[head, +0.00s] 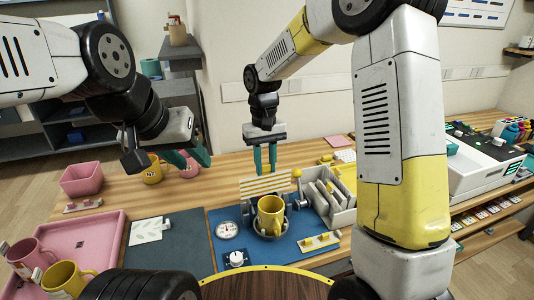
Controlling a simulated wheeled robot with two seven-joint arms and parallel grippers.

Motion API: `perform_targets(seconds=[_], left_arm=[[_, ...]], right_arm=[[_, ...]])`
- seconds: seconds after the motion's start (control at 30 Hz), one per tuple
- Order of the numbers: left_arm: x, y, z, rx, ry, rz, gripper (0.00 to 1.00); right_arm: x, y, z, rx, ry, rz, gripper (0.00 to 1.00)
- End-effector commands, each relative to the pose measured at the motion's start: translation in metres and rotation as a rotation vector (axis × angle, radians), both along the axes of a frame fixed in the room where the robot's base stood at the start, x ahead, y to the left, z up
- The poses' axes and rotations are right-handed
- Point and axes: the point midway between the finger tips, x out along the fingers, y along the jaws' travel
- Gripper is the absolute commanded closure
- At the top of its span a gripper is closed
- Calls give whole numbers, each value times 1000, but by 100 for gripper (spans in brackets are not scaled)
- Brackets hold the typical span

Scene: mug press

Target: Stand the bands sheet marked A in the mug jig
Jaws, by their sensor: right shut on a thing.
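The bands sheet (252,187), striped yellow and white, is upright just behind the yellow mug (270,213). No letter on it is readable. My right gripper (265,173) is shut on the sheet's top edge, fingers pointing down. The mug sits in a dark round holder, apparently the mug jig (262,236), on a blue mat (222,254). The mug hides the sheet's lower middle, so I cannot tell whether it touches the jig. My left gripper (192,161) is open and empty above the back left of the table.
A grey slotted rack (345,215) stands right of the jig. A dial (228,230) and knob (236,259) are left of it. A pink tray (100,232) with mugs is at left, beside a dark mat (190,260) with a leaf-patterned sheet (147,231). Pink containers stand behind.

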Motion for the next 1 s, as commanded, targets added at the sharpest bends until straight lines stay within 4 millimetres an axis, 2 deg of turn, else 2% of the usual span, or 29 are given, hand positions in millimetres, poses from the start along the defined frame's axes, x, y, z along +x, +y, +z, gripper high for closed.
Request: perform_targets(seconds=[0.6, 1.0], left_arm=[[0, 0, 0, 0, 0, 0, 64], [0, 0, 0, 0, 0, 0, 64]], right_arm=[[0, 0, -49, -1, 2, 1, 96], [0, 0, -62, 0, 0, 1, 96]])
